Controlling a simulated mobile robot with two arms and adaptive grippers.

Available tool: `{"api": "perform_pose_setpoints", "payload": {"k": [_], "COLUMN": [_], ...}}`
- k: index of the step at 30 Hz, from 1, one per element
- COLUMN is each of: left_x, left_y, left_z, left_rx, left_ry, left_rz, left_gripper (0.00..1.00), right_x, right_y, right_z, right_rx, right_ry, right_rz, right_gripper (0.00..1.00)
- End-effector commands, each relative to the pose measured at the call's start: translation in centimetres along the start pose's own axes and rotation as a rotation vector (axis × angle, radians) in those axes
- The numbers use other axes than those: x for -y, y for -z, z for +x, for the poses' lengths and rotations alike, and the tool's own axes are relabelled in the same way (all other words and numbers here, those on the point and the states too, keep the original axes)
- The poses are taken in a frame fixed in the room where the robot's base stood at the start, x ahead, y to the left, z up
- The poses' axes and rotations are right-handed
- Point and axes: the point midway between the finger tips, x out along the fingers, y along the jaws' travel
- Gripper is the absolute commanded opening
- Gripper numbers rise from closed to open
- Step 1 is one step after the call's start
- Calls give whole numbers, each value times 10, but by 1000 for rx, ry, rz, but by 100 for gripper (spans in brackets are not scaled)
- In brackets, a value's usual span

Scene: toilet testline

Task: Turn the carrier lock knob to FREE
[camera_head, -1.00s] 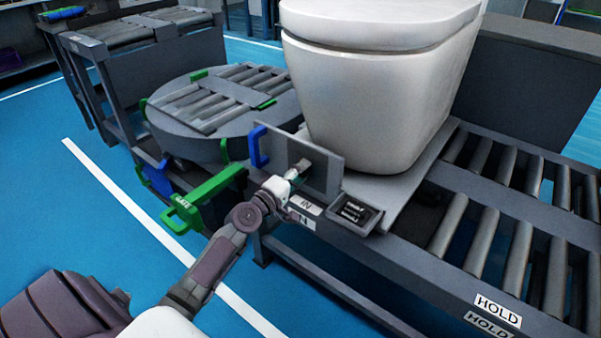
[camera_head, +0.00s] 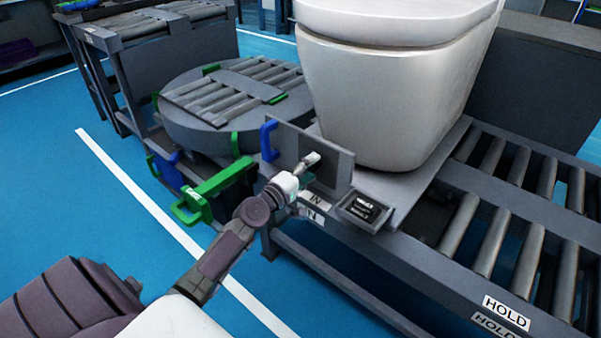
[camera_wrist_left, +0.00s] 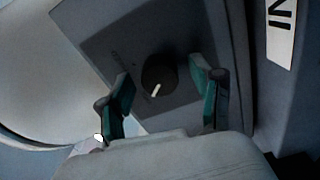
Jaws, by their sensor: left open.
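The carrier lock knob (camera_wrist_left: 159,75) is a round black knob with a white pointer line, on a dark grey plate (camera_wrist_left: 100,45) in the left wrist view. The pointer aims toward the bottom of that picture, slightly left. Faint lettering beside the knob is too blurred to read. My left gripper (camera_wrist_left: 163,98) is open, its two green-padded fingers on either side of the knob, with gaps showing between them and it. In the head view my left gripper (camera_head: 304,178) is in front of the upright plate (camera_head: 334,164), and the knob cannot be made out. My right gripper is not in view.
A white toilet (camera_head: 390,90) stands on the carrier behind the plate. A small dark box (camera_head: 364,211) is right of my gripper. A green handle (camera_head: 215,188) and a blue handle (camera_head: 268,141) are to the left. Roller conveyor (camera_head: 490,235) extends right.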

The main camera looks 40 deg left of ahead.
Motion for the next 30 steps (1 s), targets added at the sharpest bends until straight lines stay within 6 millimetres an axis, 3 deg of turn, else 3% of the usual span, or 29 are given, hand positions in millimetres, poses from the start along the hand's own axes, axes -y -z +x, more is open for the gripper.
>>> {"api": "perform_pose_setpoints", "payload": {"k": [16, 21, 30], "left_x": [2, 1, 0], "left_y": [0, 0, 0], "left_z": [-101, -114, -116], "left_rx": [-1, -1, -1], "left_ry": [4, 2, 1], "left_rz": [-4, -2, 0], "left_gripper": [65, 65, 65], "right_x": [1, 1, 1], "right_y": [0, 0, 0], "right_z": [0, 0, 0], "right_rx": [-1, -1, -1], "right_ry": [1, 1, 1], "right_rz": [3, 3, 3], "right_gripper": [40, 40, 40]}}
